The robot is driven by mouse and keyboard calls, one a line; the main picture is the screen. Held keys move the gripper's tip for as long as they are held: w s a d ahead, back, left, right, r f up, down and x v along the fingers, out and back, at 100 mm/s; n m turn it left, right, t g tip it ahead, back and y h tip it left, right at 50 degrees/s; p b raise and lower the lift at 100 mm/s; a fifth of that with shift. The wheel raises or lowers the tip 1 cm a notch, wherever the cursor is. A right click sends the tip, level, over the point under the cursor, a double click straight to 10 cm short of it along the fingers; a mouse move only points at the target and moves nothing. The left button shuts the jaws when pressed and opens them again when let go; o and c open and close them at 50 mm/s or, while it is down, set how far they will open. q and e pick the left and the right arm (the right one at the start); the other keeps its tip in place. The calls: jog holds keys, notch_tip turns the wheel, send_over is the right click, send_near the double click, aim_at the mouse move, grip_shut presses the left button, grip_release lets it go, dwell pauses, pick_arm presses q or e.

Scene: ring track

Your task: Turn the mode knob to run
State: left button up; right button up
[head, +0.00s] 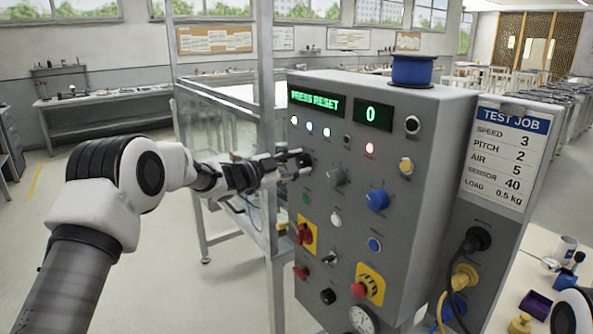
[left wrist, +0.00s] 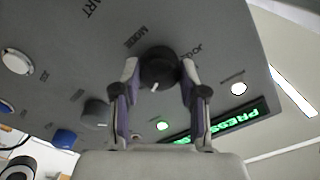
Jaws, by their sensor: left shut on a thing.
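The mode knob (left wrist: 158,66) is a dark round knob on the grey control panel (head: 366,250), beside a MODE label in the left wrist view. A white pointer mark on it points toward the bottom of that view. A JOG label is printed close by; I cannot read a run mark. My left gripper (left wrist: 157,88) is shut on the knob, one finger on each side. In the head view, my left gripper (head: 292,165) reaches the panel's left side, with the knob (head: 305,160) partly hidden by the fingers. My right gripper is not in view.
The green display (head: 316,101) reads PRESS RESET. A metal frame post (head: 265,95) stands left of the panel. A job card (head: 504,155) hangs right.

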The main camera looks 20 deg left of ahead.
pick_arm(q)
jog(key=shift+m, duration=0.3)
jog(key=o, duration=1.1)
jog(key=shift+o, duration=0.2)
jog(key=v, duration=1.1)
jog(key=shift+s+a, duration=0.25)
jog(key=shift+s, duration=0.05)
